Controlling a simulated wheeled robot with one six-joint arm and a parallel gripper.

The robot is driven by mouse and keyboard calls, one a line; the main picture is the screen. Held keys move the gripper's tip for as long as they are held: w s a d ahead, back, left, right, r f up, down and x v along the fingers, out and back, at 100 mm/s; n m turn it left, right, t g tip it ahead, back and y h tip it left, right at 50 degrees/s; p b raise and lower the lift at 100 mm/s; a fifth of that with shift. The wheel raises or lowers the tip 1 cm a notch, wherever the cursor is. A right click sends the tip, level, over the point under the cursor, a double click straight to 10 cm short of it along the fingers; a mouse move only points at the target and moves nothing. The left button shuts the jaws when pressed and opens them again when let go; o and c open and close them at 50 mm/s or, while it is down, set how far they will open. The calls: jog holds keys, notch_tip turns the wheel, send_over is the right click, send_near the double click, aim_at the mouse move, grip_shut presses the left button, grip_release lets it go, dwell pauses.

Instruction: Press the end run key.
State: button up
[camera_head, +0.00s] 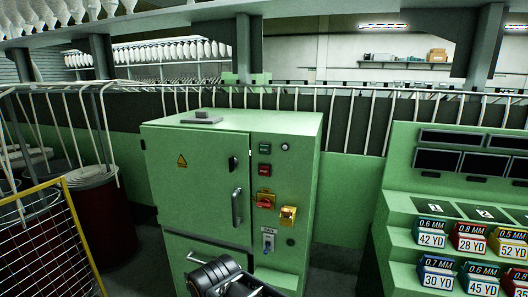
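A green control cabinet (205,165) stands in the middle of the head view. Its right front strip carries a green button (264,148), a red button (264,170), a red-and-yellow switch (264,199) and a yellow box (288,216). Below them is a pale plate with a small blue-grey control (268,243) under a label too small to read for sure. I cannot tell which control is the end run key. The dark end of my arm with my gripper (238,288) shows at the bottom, below and in front of the panel; its fingers are not clear.
A green stand (400,200) with dark screens and several coloured, labelled boxes is at the right. A yellow-edged wire cage (72,222) and a dark red drum (98,215) stand at the left. A pipe rail runs behind the cabinet. A floor gap separates cabinet and stand.

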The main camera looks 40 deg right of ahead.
jog(key=shift+c, duration=0.3)
grip_shut()
dwell(1.3)
